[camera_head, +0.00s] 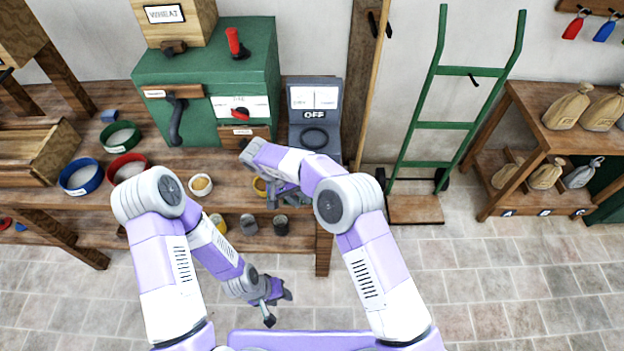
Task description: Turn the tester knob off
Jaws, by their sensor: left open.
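A grey box-shaped device (292,112), which looks like the tester, stands at the right end of the wooden bench. It has two white panels, a label reading OFF, and a round dark knob (314,138) below it. The knob's setting is too small to tell. My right gripper (287,195) is low in front of the device, near the bench's front edge, and apart from the knob. My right forearm partly hides it and the device's base, so its jaws are unclear. My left gripper (272,308) is open and empty above the floor, well in front of the bench.
A green machine (205,62) with a lever and a red knob (240,114) stands left of the device. Bowls (122,136) and a small cup (200,185) sit on the bench. A green hand truck (445,125) leans on the wall. Floor at right is clear.

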